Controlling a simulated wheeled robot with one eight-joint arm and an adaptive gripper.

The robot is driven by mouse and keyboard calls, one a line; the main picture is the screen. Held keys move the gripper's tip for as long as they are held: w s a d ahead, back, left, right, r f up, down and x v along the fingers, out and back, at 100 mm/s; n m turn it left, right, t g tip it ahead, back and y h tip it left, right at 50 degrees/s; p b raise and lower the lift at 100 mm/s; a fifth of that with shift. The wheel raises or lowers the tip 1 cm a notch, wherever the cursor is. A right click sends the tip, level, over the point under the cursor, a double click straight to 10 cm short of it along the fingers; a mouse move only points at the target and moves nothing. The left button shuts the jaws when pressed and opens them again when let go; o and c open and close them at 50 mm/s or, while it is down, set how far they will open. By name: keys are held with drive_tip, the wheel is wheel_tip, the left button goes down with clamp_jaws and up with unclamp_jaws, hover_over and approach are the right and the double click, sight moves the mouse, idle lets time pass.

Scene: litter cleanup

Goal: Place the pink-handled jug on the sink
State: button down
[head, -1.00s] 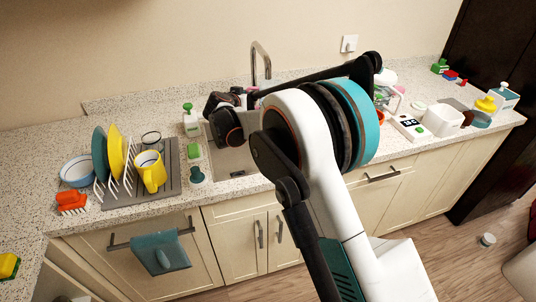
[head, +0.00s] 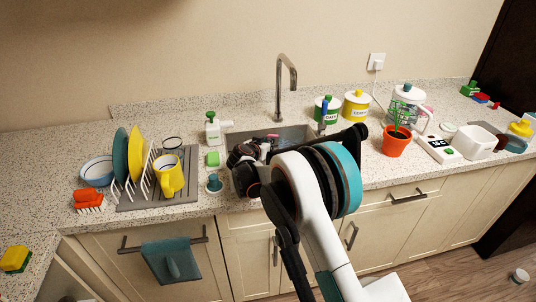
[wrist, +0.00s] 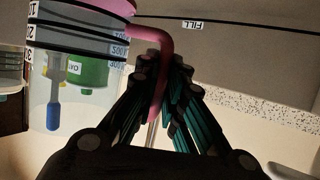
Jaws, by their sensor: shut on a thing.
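The jug (wrist: 75,40) is clear with dark bands and number marks, and fills the left of the wrist view. Its pink handle (wrist: 167,50) runs between the fingers of my gripper (wrist: 165,75), which is shut on it. In the head view my gripper (head: 250,170) is low at the front left of the sink (head: 295,132), in front of the tap (head: 281,80). The jug's body is mostly hidden there by my arm. I cannot tell whether it touches the sink.
A dish rack (head: 150,165) with plates and a yellow mug (head: 170,178) stands left of the sink. Right are canisters (head: 355,107), an orange plant pot (head: 396,142) and a kettle (head: 406,103).

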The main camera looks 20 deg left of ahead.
wheel_tip(320, 180, down, 4)
drive_tip(key=shift+f+b, duration=0.1)
drive_tip(key=shift+b, duration=0.5)
drive_tip(key=c, duration=1.7)
unclamp_jaws()
drive_tip(key=p+v, duration=0.2)
drive_tip(key=v, duration=0.5)
drive_tip(key=shift+s+r, duration=0.2)
drive_tip(key=shift+r, duration=0.05)
drive_tip(key=o, duration=1.6)
